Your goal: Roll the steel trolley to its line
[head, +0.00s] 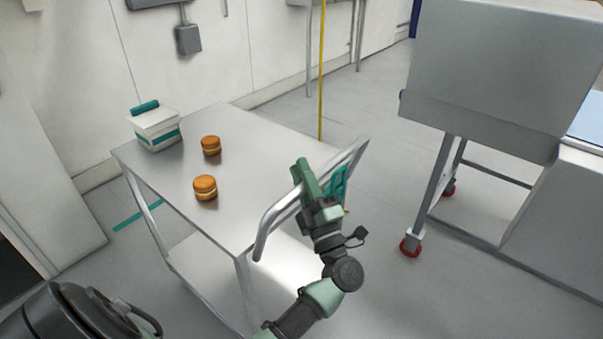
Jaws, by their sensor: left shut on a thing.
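The steel trolley (180,192) stands at the left middle, with a flat top, a lower shelf and a raised push handle (275,217) on its right side. My left gripper (322,184) is shut on that handle, one finger on each side of the bar. A teal line (138,215) lies on the floor at the trolley's far left side, partly hidden behind its leg. Two round orange-brown filled pastries (205,188) and a white tub with a teal band and teal handle (154,128) sit on the top. My right gripper is out of view.
A grey steel machine on legs with red casters (480,90) stands at the right. A thin yellow upright strip (322,70) shows behind the trolley. A dark round lidded container (75,315) is at the bottom left. Grey floor is clear between trolley and machine.

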